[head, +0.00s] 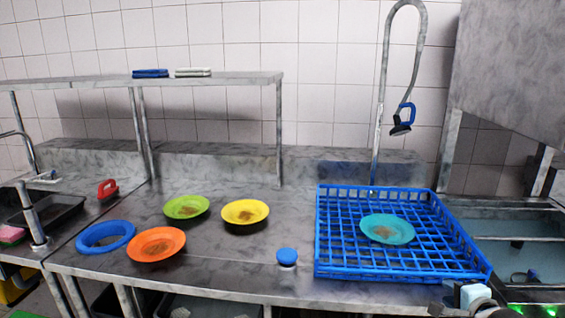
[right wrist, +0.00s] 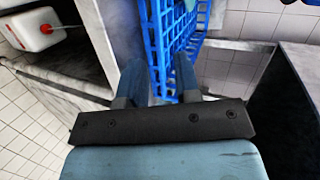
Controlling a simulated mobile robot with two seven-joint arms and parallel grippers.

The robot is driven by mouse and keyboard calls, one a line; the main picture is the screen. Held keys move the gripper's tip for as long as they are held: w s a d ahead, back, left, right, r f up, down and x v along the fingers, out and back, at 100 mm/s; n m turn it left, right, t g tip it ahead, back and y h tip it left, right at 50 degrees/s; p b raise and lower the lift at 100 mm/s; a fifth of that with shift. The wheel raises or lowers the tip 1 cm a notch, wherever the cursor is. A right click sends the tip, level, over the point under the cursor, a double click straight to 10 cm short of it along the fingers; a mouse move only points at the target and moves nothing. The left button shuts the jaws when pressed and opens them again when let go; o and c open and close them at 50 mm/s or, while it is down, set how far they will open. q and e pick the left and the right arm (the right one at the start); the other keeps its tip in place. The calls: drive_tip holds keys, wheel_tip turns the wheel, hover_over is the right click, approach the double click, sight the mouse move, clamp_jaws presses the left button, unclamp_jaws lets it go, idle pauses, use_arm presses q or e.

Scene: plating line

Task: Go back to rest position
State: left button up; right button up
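My right gripper (head: 468,297) shows at the bottom right of the head view, near the front right corner of the blue dish rack (head: 330,262). In the right wrist view its two fingers (right wrist: 159,78) stand apart with a gap between them. The rack (right wrist: 163,30) shows beyond and between the fingers, and no held object shows. My left gripper is in neither view.
A teal plate (head: 387,229) with food residue lies in the rack. Green (head: 186,207), yellow (head: 245,212) and orange (head: 156,244) plates, a blue ring-shaped dish (head: 105,236) and a blue-capped item (head: 287,257) are on the counter. A sink (head: 520,215) lies right.

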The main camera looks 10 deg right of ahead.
drive_tip(key=s+a+f+n+g+y, duration=0.1)
drive_tip(key=s+a+f+n, duration=0.4)
drive_tip(key=a+f, duration=0.15)
drive_tip(key=s+a+f+n+g+y, duration=0.1)
drive_tip(key=s+a+f+n, duration=0.4)
drive_tip(key=f, duration=0.3)
drive_tip(key=s+a+f+n+y, duration=0.1)
drive_tip(key=s+a+f+n, duration=0.35)
drive_tip(key=s+a, duration=0.25)
drive_tip(key=s+a+f+n+y, duration=0.1)
drive_tip(key=s+a+f+n, duration=0.2)
drive_tip(key=s+a+n, duration=0.35)
use_arm(q)
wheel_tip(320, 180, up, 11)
drive_tip(key=p, duration=1.2)
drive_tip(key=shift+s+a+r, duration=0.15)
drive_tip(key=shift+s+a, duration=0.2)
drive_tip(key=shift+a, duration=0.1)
use_arm(e)
wheel_tip(320, 180, up, 11)
drive_tip(key=s, duration=0.1)
drive_tip(key=shift+s+a+g, duration=0.15)
drive_tip(key=shift+a+g, duration=0.15)
drive_tip(key=shift+a, duration=0.1)
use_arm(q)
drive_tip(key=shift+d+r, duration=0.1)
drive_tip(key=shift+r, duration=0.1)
